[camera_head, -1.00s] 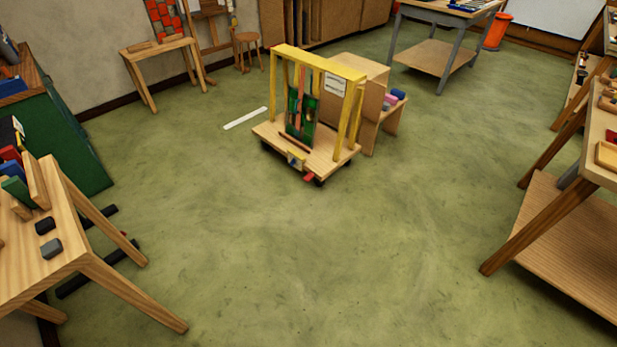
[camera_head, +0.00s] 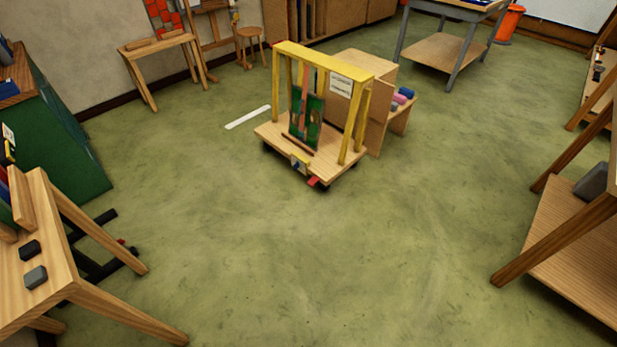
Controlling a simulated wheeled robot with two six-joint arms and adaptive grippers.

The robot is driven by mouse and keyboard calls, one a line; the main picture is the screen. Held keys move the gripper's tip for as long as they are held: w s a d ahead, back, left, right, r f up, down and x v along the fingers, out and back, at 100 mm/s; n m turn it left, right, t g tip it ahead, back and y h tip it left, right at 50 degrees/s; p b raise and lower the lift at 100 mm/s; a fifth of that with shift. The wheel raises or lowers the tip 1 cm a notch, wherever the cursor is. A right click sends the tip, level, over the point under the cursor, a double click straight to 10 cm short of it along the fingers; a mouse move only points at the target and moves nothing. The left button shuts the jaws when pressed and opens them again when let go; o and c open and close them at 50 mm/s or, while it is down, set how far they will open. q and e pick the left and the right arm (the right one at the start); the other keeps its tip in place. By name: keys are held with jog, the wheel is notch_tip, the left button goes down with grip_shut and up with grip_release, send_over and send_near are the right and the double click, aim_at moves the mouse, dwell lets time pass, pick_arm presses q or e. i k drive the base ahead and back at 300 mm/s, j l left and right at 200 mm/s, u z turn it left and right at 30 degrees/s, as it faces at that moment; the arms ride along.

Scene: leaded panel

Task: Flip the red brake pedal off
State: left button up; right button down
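A small red pedal (camera_head: 314,182) sticks out low at the front corner of a wheeled wooden cart (camera_head: 335,168). The cart has a yellow frame (camera_head: 325,60) and carries a green and red leaded panel (camera_head: 305,118) standing upright. The pedal is too small here to tell whether it is up or down. A small yellow plate (camera_head: 300,161) sits on the cart's front edge beside it. Neither of my grippers is in view.
Open green floor (camera_head: 290,260) lies between me and the cart. A wooden table (camera_head: 70,270) stands at the left and a wooden shelf (camera_head: 570,250) at the right. A wooden cabinet (camera_head: 375,110) stands just behind the cart.

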aim_at(312, 181)
jog(key=i+u, duration=0.1)
jog(key=i, duration=1)
jog(key=i+l+u, duration=0.1)
jog(key=i, duration=1)
